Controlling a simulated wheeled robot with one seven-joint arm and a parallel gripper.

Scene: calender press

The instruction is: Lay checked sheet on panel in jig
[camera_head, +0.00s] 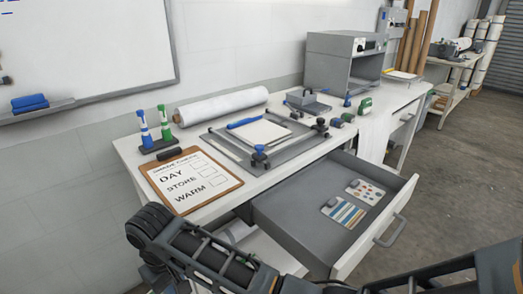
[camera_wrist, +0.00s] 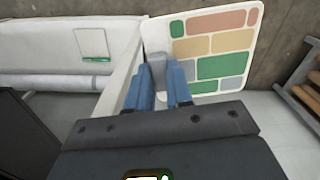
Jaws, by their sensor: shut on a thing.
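The checked sheet (camera_wrist: 215,48) is a cream card with orange, yellow, green and grey blocks. In the wrist view my gripper (camera_wrist: 158,82) has its blue fingers shut on a grey tab at the sheet's lower left edge. The sheet is held out beyond the fingertips, and the fingers hide part of the tab. In the head view the jig (camera_head: 222,146) lies on the bench, a grey frame with dark, blue-topped clamps. A white panel (camera_head: 262,133) lies in it, with a blue bar at its far left edge. Neither gripper nor checked sheet shows clearly in the head view.
The drawer (camera_head: 290,225) is pulled open below the bench, with a striped sheet (camera_head: 345,213) and a dotted sheet (camera_head: 367,192) inside. A clipboard (camera_head: 190,180), marker stand (camera_head: 158,144), white roll (camera_head: 222,106) and grey press (camera_head: 342,62) stand around the jig.

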